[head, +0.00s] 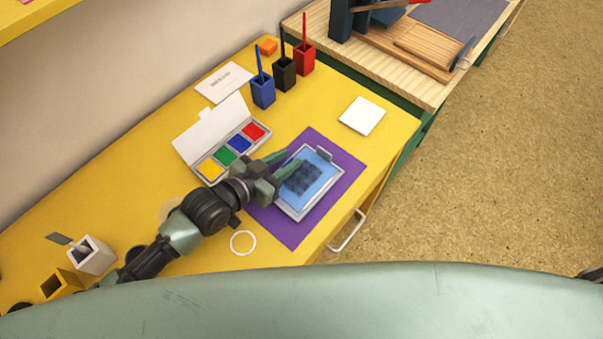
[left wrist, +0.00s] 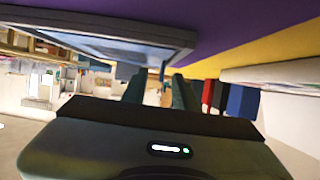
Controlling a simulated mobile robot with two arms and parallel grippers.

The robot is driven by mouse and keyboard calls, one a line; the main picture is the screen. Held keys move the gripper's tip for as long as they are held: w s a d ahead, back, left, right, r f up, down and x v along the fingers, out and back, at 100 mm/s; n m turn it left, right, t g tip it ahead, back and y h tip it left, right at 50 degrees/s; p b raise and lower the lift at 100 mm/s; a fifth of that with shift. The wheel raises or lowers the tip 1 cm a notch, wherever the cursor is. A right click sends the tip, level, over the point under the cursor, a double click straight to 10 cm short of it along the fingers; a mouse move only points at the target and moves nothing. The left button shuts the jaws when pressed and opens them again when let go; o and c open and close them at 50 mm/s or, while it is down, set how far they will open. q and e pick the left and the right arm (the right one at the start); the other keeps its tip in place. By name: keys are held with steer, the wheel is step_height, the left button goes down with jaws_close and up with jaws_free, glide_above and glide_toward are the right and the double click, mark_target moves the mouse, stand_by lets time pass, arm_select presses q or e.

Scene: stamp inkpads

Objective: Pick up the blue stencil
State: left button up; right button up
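The blue stencil (head: 309,179), a flat panel with a dark grid in its middle, lies in a pale-rimmed tray (head: 292,212) on a purple mat (head: 292,236). A small dark tab (head: 323,154) stands at its far edge. My left gripper (head: 286,161) is at the stencil's left side, with its two green fingers spread and pointing toward it. In the left wrist view, the fingers (left wrist: 158,88) stand apart with no held object visible between them, and the tray's edge (left wrist: 110,32) shows upper left. I cannot tell whether a finger touches the stencil. My right gripper is not in view.
An open paint box (head: 213,169) lies beside my left gripper. Blue (head: 263,93), black (head: 285,78) and red (head: 304,58) holders stand behind. A white pad (head: 362,116) lies right of the mat, and a white ring (head: 243,242) lies near my arm.

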arm_select(q)
jaws_close()
steer(key=shift+r, duration=0.1)
